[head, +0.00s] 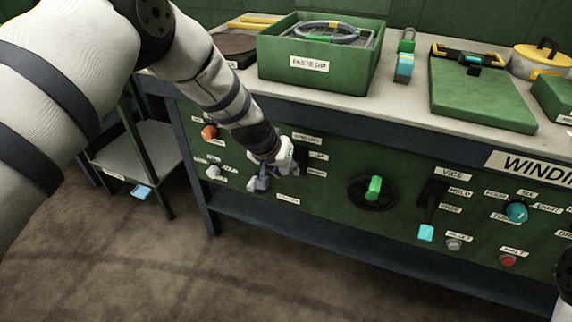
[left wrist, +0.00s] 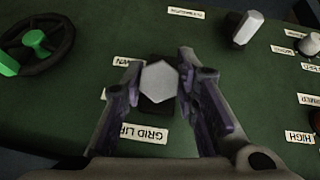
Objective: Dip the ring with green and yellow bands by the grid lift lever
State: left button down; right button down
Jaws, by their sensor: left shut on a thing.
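The grid lift lever's pale six-sided knob (left wrist: 158,82) is on the green front panel, beside the GRID LIFT label (left wrist: 144,132), which is upside down in the left wrist view. My left gripper (head: 285,157), also in the left wrist view (left wrist: 158,76), is shut on this knob. In the head view the gripper hides most of the lever. My right gripper is out of view.
A black wheel with a green handle (head: 374,189) and a vice lever with a cyan grip (head: 427,231) lie right of my left gripper. A grey knob (head: 260,184) is just below-left of it. A green board (head: 478,98) and yellow-lidded pot (head: 540,60) stand on the bench.

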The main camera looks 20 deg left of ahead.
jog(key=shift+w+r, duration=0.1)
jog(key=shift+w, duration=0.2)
pick_arm(q)
jog(key=shift+g, duration=0.3)
jog(key=c, duration=1.2)
grip_release()
jog(key=shift+c, duration=0.2)
jog(key=shift+r, duration=0.15)
jog(key=v, duration=1.1)
jog(key=shift+s+r, duration=0.25)
jog(key=shift+r, duration=0.1)
